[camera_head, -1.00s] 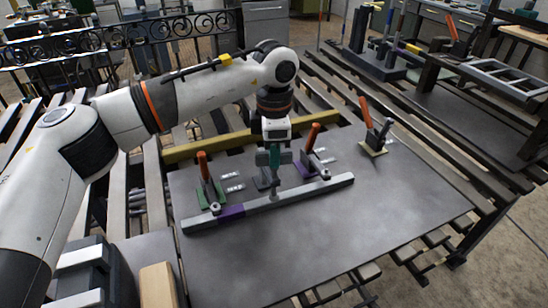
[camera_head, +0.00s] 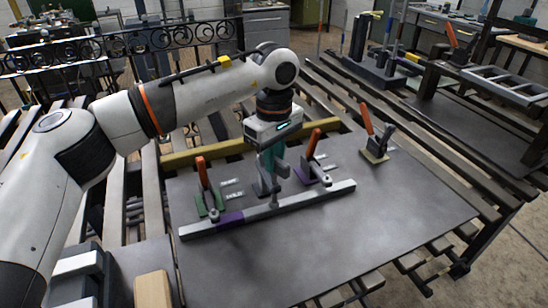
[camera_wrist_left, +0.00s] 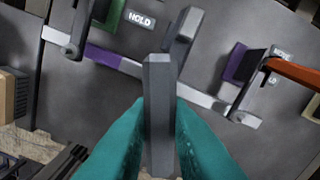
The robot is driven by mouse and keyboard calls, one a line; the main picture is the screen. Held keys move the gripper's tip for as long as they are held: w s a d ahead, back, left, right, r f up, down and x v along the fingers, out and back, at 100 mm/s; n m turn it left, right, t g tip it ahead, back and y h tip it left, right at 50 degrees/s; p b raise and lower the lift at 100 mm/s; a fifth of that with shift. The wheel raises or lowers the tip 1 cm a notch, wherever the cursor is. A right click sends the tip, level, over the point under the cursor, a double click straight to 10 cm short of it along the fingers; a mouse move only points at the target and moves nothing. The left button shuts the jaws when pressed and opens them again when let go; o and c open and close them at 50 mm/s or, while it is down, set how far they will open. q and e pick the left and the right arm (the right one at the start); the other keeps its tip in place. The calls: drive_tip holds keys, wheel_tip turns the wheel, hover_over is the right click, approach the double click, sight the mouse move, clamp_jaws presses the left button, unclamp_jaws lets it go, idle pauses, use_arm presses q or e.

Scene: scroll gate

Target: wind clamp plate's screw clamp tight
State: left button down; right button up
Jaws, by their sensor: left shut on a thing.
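My left gripper (camera_head: 272,165), with teal fingers, points down over the middle of the grey bar between two orange-handled clamps. In the left wrist view its fingers are shut on a grey handle bar (camera_wrist_left: 159,100), apparently the screw clamp's handle. The screw clamp's grey arm (camera_wrist_left: 184,36) reaches over the flat bar behind the handle. In the head view the screw clamp (camera_head: 274,198) is partly hidden by the gripper. The long grey bar (camera_head: 318,194) with a purple section lies flat on the dark table. My right gripper is out of view.
An orange-handled clamp on a green base (camera_head: 208,190) stands left, and one on a purple base (camera_head: 312,160) stands right. Another orange-handled clamp (camera_head: 374,138) stands apart, farther right. The table's front area (camera_head: 350,240) is clear.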

use_arm(q)
drive_tip(key=shift+w+r+m, duration=0.1)
drive_tip(key=shift+r+m, duration=0.2)
drive_tip(key=shift+m, duration=0.7)
drive_tip(key=c, duration=1.4)
unclamp_jaws()
drive_tip(key=shift+o, duration=0.2)
drive_tip(key=shift+f, duration=0.15)
wheel_tip(320, 180, up, 12)
drive_tip(key=shift+b, duration=0.4)
